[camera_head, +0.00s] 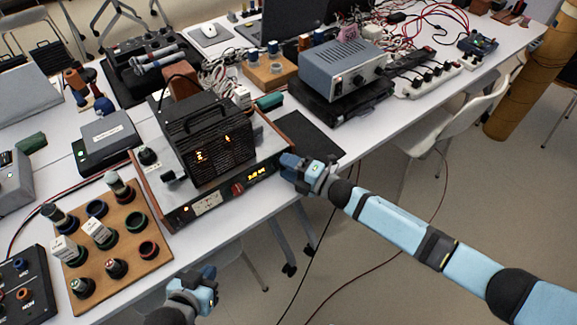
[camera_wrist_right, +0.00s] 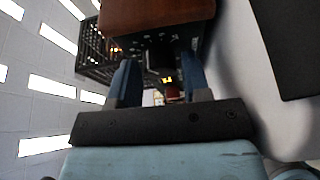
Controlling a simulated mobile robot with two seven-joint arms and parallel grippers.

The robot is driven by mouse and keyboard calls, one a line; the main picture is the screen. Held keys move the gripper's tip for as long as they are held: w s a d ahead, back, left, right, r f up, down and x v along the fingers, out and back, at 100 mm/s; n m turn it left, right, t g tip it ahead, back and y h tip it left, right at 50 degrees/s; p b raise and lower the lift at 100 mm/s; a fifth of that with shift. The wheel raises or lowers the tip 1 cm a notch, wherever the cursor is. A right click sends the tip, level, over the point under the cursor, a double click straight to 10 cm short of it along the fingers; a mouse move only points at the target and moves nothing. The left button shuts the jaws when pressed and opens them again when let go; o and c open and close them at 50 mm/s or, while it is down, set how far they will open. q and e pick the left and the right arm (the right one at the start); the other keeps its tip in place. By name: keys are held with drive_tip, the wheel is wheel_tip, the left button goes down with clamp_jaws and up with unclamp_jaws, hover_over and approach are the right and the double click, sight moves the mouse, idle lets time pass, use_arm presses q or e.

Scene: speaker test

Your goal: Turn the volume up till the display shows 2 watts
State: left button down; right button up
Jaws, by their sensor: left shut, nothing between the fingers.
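The amplifier with dark front panel and wooden sides (camera_head: 210,207) stands at the table's front edge. Its small display (camera_head: 258,174) glows orange; I cannot read its digits. It also glows in the right wrist view (camera_wrist_right: 167,80). A red knob (camera_head: 238,188) sits left of the display. My right gripper (camera_head: 288,163) is at the panel's right end, hiding what is there in the head view. In the right wrist view its blue fingers (camera_wrist_right: 158,78) stand apart, with a dark round knob (camera_wrist_right: 160,58) between or just beyond their tips. My left gripper (camera_head: 212,272) is shut and empty, low in front of the table.
A wooden board with several knobs and jars (camera_head: 155,265) lies left of the amplifier. A grey-blue box unit (camera_head: 340,68) stands behind right, beside power strips (camera_head: 430,82). A black mat (camera_head: 318,138) lies right of the amplifier. The floor in front is mostly free.

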drive_tip(key=v, duration=1.4)
drive_tip(key=shift+w, duration=0.1)
